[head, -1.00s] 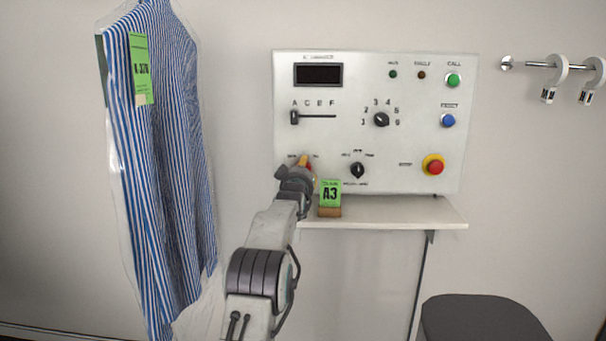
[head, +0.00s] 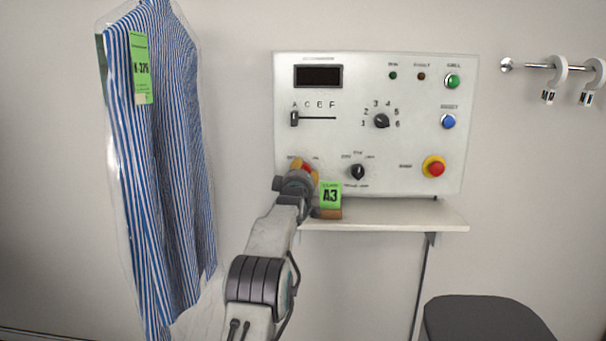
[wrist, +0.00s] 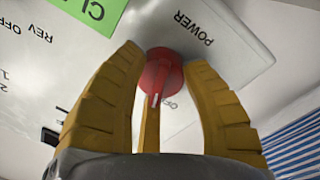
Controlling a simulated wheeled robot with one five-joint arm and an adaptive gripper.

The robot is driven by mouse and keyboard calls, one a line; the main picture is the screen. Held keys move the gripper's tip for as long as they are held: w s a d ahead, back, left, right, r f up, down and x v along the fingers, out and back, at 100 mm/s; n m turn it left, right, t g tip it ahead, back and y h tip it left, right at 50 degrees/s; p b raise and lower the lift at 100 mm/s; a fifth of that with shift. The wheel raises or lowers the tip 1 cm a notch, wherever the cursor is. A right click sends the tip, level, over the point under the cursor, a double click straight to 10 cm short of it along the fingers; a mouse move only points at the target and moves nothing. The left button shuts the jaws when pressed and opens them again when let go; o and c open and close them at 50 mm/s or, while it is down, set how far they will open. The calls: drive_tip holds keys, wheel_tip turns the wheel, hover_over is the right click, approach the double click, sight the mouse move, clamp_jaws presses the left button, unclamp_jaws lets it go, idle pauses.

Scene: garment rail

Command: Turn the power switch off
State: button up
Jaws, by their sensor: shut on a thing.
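The power switch is a red rotary knob (wrist: 160,72) on the white control panel, beside the printed word POWER in the wrist view. A white mark on it points down in that view, near a small label that seems to read OFF. My gripper (wrist: 164,60) has its yellow fingers around the knob, shut on it. In the head view, my gripper (head: 303,168) is at the panel's lower left, with a bit of red showing between the fingers. The wrist hides most of the switch and its labels there.
A green A3 tag on a wooden block (head: 329,213) stands on the shelf (head: 400,215), close right of my wrist. A black selector knob (head: 358,171) and red emergency button (head: 433,167) lie further right. A bagged striped shirt (head: 165,150) hangs left.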

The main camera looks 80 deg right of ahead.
drive_tip(key=shift+f, duration=0.2)
drive_tip(key=o, duration=0.9)
drive_tip(key=shift+c, duration=0.2)
drive_tip(key=o, duration=0.3)
drive_tip(key=shift+r, duration=0.1)
drive_tip(key=shift+o, duration=0.2)
drive_tip(key=a, duration=1.2)
drive_tip(key=shift+f, duration=0.35)
drive_tip(key=shift+o, duration=0.2)
